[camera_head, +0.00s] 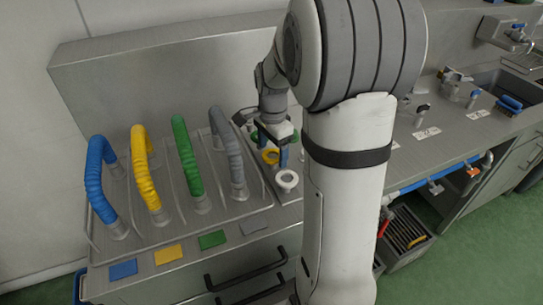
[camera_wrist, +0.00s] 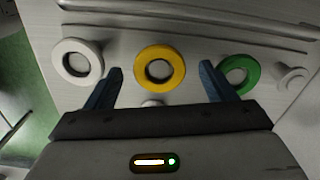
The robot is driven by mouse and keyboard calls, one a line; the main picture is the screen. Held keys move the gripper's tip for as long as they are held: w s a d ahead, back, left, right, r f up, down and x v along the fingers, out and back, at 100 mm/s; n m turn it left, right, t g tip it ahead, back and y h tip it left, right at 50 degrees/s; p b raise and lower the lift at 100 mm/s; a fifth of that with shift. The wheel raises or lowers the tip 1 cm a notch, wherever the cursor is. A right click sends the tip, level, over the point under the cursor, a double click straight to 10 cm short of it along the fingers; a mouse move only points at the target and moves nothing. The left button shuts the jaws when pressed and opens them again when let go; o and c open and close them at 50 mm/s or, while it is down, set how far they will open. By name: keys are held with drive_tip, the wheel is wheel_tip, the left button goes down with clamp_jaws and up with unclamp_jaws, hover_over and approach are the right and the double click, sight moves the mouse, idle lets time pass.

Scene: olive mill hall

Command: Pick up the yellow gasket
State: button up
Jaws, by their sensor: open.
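The yellow gasket (camera_wrist: 180,68) is a thick ring in the middle of the wrist view, between a white ring and a green ring. In the head view the yellow gasket (camera_head: 270,156) shows partly, just below my gripper (camera_head: 270,145). In the wrist view my gripper (camera_wrist: 160,82) is open, its two blue fingers apart and empty. The left finger lies between the white and yellow rings, and the right finger overlaps the green ring's edge. I cannot tell the exact height of the fingertips above the gasket.
The white gasket (camera_wrist: 78,62) and green gasket (camera_wrist: 240,75) flank the yellow one closely. In the head view, a rack with blue (camera_head: 99,180), yellow (camera_head: 145,170), green (camera_head: 187,160) and grey (camera_head: 228,150) hoses stands to the left. A sink (camera_head: 510,90) is at the right.

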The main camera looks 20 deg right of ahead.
drive_tip(key=shift+c, duration=0.6)
drive_tip(key=c, duration=0.9)
drive_tip(key=shift+c, duration=0.2)
